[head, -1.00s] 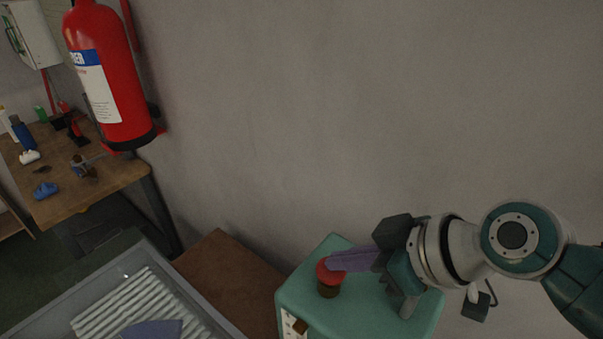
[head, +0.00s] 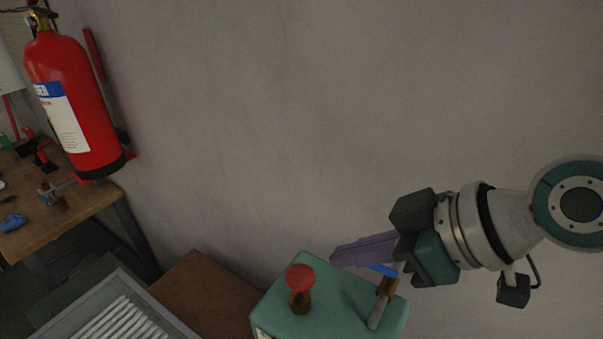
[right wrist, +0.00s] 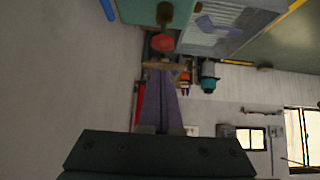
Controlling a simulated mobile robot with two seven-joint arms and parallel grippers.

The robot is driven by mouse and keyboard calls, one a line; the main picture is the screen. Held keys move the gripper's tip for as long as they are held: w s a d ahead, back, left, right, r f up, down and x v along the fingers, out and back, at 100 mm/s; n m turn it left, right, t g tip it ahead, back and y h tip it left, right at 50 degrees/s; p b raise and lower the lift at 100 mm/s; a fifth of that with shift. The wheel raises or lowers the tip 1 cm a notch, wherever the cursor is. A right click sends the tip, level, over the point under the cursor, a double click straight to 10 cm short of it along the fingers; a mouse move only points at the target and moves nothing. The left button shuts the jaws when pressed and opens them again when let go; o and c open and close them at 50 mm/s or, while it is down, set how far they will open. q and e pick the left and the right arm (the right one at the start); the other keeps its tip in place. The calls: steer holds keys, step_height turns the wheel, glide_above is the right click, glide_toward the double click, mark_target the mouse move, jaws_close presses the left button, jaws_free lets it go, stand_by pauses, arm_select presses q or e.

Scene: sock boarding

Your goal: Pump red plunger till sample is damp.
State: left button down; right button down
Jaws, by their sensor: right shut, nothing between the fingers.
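The red plunger (head: 300,278) stands up on its brown stem on top of the teal box (head: 340,305) in the head view. It also shows near the top of the right wrist view (right wrist: 163,42). My right gripper (head: 335,256) has purple fingers, shut with nothing between them. Its tips are apart from the plunger, up and to its right in the head view. In the right wrist view the fingers (right wrist: 163,85) point toward the plunger. I cannot make out the sample in either view. My left gripper is not in view.
A grey tray (head: 75,312) with a white ribbed insert lies left of the box. A brown surface (head: 205,295) lies between them. A small grey lever (head: 377,313) with a brown part stands on the box's right side. A red extinguisher (head: 75,105) hangs on the wall.

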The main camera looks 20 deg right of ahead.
steer(key=shift+v, duration=1.4)
steer(key=s+f+m+g+h, duration=0.25)
steer(key=s+m+h, duration=0.2)
steer(key=s, duration=0.85)
step_height(320, 180, up, 14)
steer(key=s+d+m+g+p, duration=0.1)
steer(key=p, duration=1.1)
steer(key=shift+s+d+h+p, duration=0.35)
steer(key=shift+s, duration=0.05)
